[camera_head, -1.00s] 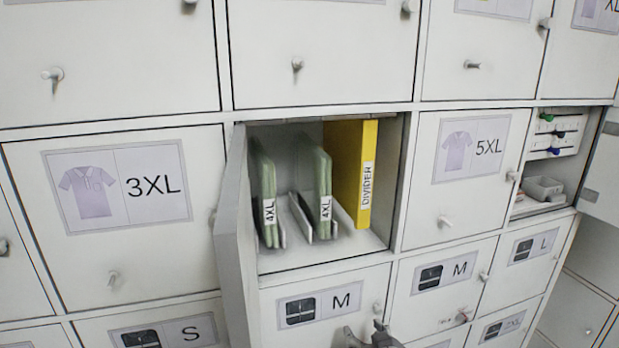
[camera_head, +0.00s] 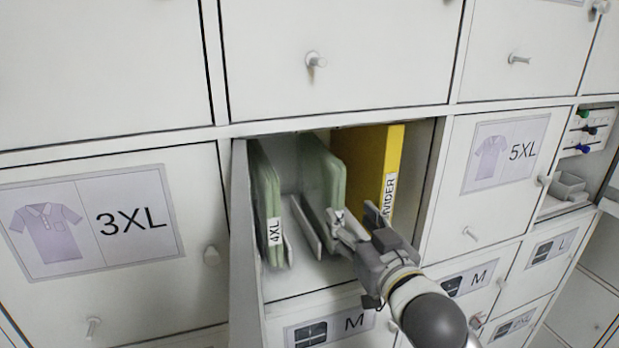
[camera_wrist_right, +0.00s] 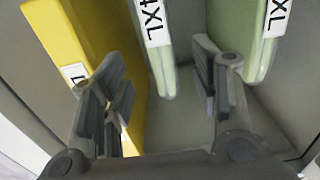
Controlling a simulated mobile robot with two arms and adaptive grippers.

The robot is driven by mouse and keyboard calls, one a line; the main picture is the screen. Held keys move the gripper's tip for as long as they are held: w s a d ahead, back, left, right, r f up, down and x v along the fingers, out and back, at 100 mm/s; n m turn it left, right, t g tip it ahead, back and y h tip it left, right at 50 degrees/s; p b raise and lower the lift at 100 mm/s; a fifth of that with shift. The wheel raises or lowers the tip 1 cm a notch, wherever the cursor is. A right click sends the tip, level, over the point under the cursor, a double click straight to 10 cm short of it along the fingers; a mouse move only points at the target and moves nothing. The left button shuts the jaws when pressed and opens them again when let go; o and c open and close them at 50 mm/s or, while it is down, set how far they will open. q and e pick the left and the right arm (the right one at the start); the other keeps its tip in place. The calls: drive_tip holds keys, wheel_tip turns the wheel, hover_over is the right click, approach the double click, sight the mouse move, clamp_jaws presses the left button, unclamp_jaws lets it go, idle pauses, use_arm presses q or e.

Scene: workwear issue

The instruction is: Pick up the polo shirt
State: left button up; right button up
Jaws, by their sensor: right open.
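Two green folded polo shirts with 4XL labels stand upright in the open locker compartment. The left polo shirt (camera_head: 268,195) is apart from the gripper. The right polo shirt (camera_head: 325,175) is behind my right gripper (camera_head: 358,225), which hides its label in the head view. In the right wrist view, my right gripper (camera_wrist_right: 160,85) is open, and that same polo shirt (camera_wrist_right: 155,60) shows beyond and between its fingers. The other polo shirt (camera_wrist_right: 258,50) is to the right there. I cannot tell whether the fingers touch the shirt. My left gripper is not in view.
A yellow divider (camera_head: 376,160) stands right of the shirts; it also shows at left in the right wrist view (camera_wrist_right: 75,45). The open door (camera_head: 243,250) bounds the compartment's left. Thin upright plates (camera_head: 304,228) stand by the shirts. Closed 3XL (camera_head: 100,240) and 5XL (camera_head: 490,170) doors flank it.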

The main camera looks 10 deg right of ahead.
sight(339, 203)
drive_tip(key=w, duration=0.2)
drive_tip(key=shift+w+a+r+p, duration=0.2)
drive_tip(key=shift+w+a+p, duration=0.1)
drive_tip(key=shift+w+p, duration=0.1)
drive_tip(key=shift+w+a+r, duration=0.15)
drive_tip(key=shift+w, duration=0.6)
drive_tip(key=shift+w+a+p, duration=0.15)
drive_tip(key=shift+w+p, duration=0.25)
drive_tip(key=shift+w, duration=0.25)
drive_tip(key=w, duration=0.2)
drive_tip(key=w+a+p, duration=0.1)
drive_tip(key=w, duration=0.1)
drive_tip(key=shift+w, duration=0.25)
drive_tip(key=shift+w+f+p, duration=0.2)
drive_tip(key=shift+w+p, duration=0.1)
drive_tip(key=shift+w, duration=0.25)
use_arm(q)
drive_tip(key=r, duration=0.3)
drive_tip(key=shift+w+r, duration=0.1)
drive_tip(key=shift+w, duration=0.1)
use_arm(e)
drive_tip(key=shift+s, duration=0.1)
drive_tip(key=shift+c, duration=0.3)
